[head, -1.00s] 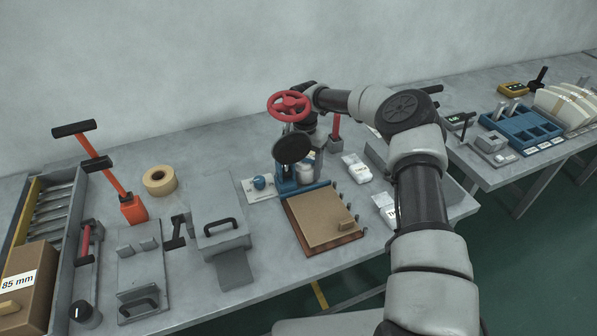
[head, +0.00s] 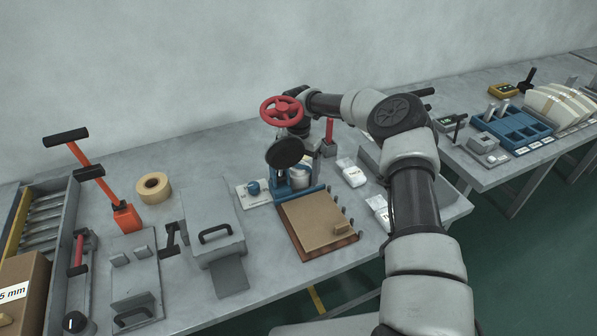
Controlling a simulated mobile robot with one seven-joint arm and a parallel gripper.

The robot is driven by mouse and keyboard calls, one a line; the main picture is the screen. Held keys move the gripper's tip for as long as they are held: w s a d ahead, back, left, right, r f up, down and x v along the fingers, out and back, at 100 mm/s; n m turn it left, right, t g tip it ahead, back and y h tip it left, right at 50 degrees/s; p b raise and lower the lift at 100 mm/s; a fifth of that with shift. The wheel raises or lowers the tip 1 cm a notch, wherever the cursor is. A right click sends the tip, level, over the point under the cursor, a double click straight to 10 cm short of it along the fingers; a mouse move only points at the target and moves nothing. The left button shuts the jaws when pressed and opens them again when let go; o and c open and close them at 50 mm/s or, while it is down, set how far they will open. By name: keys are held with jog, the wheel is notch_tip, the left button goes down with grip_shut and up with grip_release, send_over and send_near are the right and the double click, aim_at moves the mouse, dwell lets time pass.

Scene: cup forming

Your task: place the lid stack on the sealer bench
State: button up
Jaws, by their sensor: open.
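My arm reaches in from the bottom right, bends at a large elbow and runs left to a wrist behind a red handwheel (head: 282,111). The wheel belongs to a press with a black disc (head: 284,152) and a blue base (head: 280,184). My gripper's fingers are hidden behind this press, so I cannot see them or anything between them. A small white round item (head: 300,178) stands just right of the blue column, partly covered; I cannot tell whether it is the lid stack. The press stands on a long grey bench (head: 205,152); no label marks it as the sealer bench.
A brown board (head: 310,222) lies before the press. White labelled packets (head: 352,172) lie to its right. A grey hinged box (head: 212,232), tape roll (head: 153,187) and orange-handled tool (head: 126,217) are left. A second bench at right holds a blue tray (head: 513,130).

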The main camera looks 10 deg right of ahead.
aim_at(299, 165)
notch_tip(299, 165, up, 11)
jog(key=shift+f, duration=0.1)
jog(key=shift+o, duration=0.5)
notch_tip(299, 165, up, 5)
jog(key=m+p, duration=0.2)
jog(key=shift+w+r+m, duration=0.1)
jog(key=shift+r+m, duration=0.1)
jog(key=shift+m, duration=0.6)
notch_tip(299, 165, down, 11)
jog(key=shift+d, duration=0.1)
jog(key=shift+d+f, duration=0.15)
jog(key=shift+f, duration=2.65)
jog(key=c, duration=1.2)
notch_tip(299, 165, up, 10)
jog(key=shift+f, duration=0.1)
jog(key=shift+c, duration=0.2)
